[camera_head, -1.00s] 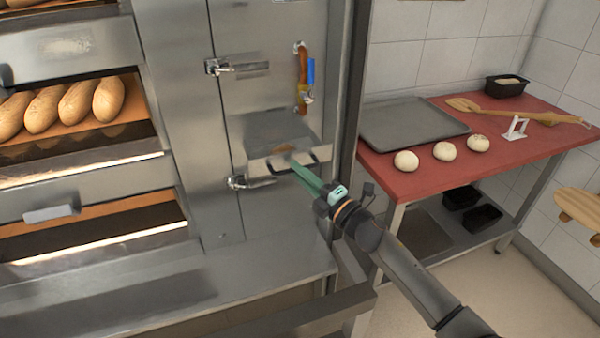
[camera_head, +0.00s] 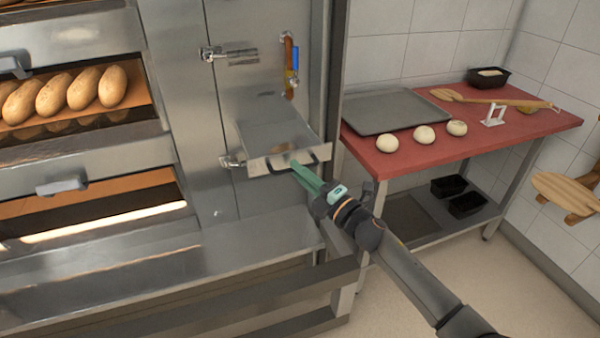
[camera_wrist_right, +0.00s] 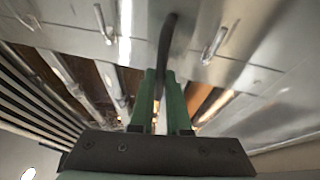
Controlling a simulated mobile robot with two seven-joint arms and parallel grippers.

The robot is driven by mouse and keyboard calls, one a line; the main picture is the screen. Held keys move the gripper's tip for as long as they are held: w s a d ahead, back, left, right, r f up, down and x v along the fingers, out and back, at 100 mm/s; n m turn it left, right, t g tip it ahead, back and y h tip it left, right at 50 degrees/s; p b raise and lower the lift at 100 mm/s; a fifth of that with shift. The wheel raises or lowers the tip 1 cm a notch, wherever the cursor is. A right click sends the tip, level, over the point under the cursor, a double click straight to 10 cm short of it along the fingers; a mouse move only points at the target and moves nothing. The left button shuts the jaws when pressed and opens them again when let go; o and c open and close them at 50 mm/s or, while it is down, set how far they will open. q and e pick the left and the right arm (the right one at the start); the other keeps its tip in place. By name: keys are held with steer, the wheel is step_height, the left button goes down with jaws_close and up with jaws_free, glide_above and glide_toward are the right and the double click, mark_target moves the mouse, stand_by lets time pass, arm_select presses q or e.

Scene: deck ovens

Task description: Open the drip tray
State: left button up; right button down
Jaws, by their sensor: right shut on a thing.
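The drip tray (camera_head: 276,130) is a flat metal drawer in the steel panel right of the ovens. It sticks out of the panel, and its top surface shows. Its front carries a dark bar handle (camera_head: 265,166). My right gripper (camera_head: 297,170), with green fingers, is shut on this handle at the tray's front. In the right wrist view, the dark handle (camera_wrist_right: 167,42) runs up from between the green fingers (camera_wrist_right: 161,95). The fingers hide part of the handle. My left gripper is not in view.
Deck ovens with bread loaves (camera_head: 68,95) stand at the left. A pipe with a blue valve lever (camera_head: 295,60) is above the tray. A steel ledge (camera_head: 240,262) lies below. A red table (camera_head: 480,140) with a baking sheet (camera_head: 385,112) and dough balls (camera_head: 424,135) stands at the right.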

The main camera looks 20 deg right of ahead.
steer(key=c, duration=0.9)
jaws_free()
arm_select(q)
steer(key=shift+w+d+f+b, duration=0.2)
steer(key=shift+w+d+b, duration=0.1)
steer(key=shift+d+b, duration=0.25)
arm_select(e)
steer(key=shift+v, duration=6.25)
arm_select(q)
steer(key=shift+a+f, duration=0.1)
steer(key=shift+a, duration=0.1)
